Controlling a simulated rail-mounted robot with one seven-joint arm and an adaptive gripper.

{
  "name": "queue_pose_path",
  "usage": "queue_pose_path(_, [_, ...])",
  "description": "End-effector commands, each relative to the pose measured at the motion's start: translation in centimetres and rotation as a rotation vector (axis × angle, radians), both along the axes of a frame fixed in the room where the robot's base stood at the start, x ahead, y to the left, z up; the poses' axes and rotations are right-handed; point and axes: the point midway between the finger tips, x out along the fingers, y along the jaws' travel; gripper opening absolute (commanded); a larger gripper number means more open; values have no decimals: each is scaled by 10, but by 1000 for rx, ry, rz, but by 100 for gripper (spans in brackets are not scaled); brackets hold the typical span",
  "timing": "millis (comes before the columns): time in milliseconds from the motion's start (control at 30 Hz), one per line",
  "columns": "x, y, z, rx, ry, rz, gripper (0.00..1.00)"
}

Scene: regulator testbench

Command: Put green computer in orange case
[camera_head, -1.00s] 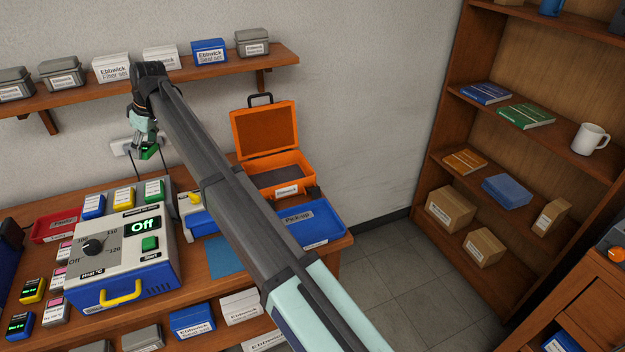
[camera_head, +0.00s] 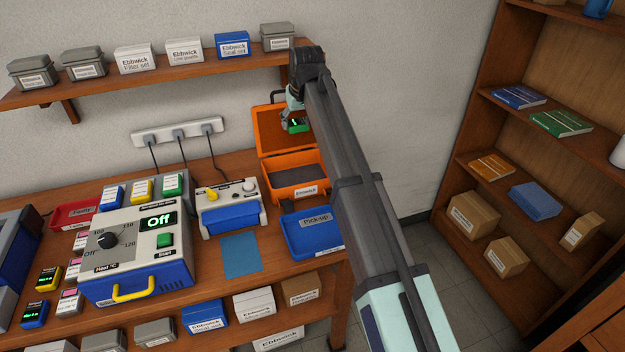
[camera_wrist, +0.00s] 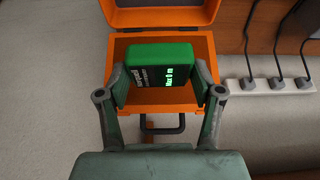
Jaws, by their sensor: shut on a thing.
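The green computer (camera_head: 297,125) is a small green box with a lit display. It also shows in the wrist view (camera_wrist: 160,58), where it sits between both fingers. My gripper (camera_head: 293,108) is shut on it and holds it in the air in front of the orange case's raised lid. The orange case (camera_head: 298,194) stands open on the bench, and its dark-lined inside looks empty where I can see it. In the wrist view the case (camera_wrist: 190,99) lies behind the computer, which hides part of it. The arm covers part of the lid's right side.
A blue Pick-up tray (camera_head: 318,249) stands in front of the case. A white device with a blue front (camera_head: 232,217) stands to its left. The tester marked Off (camera_head: 135,262) is further left. A shelf with boxes (camera_head: 150,80) hangs above. A power strip (camera_head: 178,132) is on the wall.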

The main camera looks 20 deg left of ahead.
Motion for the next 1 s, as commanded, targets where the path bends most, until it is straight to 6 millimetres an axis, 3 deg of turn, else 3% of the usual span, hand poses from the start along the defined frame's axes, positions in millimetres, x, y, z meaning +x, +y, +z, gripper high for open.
queue_pose_path(167, [-1,-1,-18,-2,3,-27,28])
queue_pose_path(700, [-1,0,-138,-1,2,-25,28])
queue_pose_path(1000, [0,0,-160,0,1,-24,28])
